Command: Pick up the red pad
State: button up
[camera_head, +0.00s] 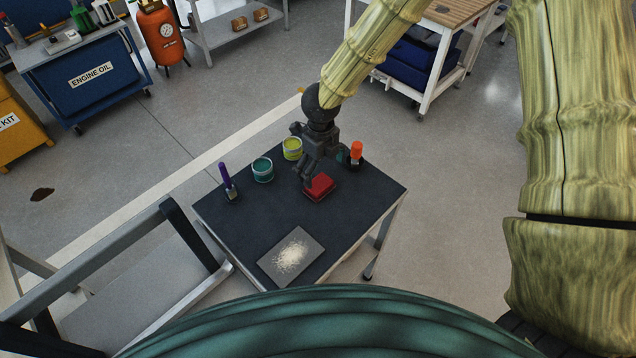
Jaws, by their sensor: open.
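The red pad (320,188) lies on the dark top of a small table (236,228), right of its middle. My gripper (309,186) is dark grey and points down at the pad from behind. Its fingers are open, with one at the pad's left edge. The other finger is hard to make out, and I cannot tell if either touches the pad. Part of the pad's far side is hidden by the gripper.
A yellow-green can (292,149), a teal can (262,170) and an orange-topped item (356,152) stand close around the gripper. A purple-handled tool (228,183) stands at the left. A grey board with pale grains (290,256) lies at the front. The table's right front is clear.

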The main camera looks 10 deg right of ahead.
aim_at(319, 183)
jog(key=shift+d+f, duration=0.1)
jog(key=shift+f, duration=0.55)
jog(key=shift+s+f+p, duration=0.15)
jog(key=shift+f+p, duration=0.2)
jog(key=shift+f, duration=0.25)
jog(key=shift+a+f+p, duration=0.15)
jog(key=shift+f+p, duration=0.15)
jog(key=shift+f, duration=0.75)
jog(key=shift+a+f+p, duration=0.1)
jog(key=shift+f+p, duration=0.2)
jog(key=shift+f, duration=0.7)
jog(key=shift+c, duration=0.2)
jog(key=c, duration=1.2)
